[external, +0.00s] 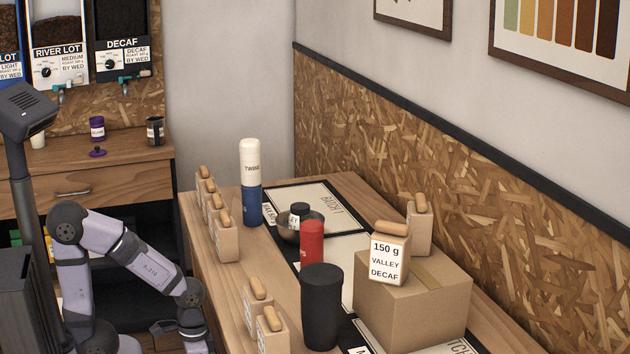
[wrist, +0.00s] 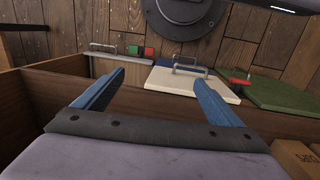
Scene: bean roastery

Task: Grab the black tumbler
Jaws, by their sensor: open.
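The black tumbler (external: 321,307) stands upright near the front of the wooden table in the external view, left of the cardboard box. It is tall, matte and slightly wider at the top. A red canister stands just behind it. My gripper is outside the external view, where only arm links show at the lower left. In the wrist view my gripper (wrist: 158,84) has its two blue fingers wide apart with nothing between them. The tumbler does not show in the wrist view.
A cardboard box (external: 412,306) carries a decaf bag (external: 389,254). The red canister (external: 312,241), a white-and-blue bottle (external: 251,190) and a bowl (external: 289,236) stand farther back. Several tan bags line the left edge. Handled panels, one white (wrist: 190,82), show in the wrist view.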

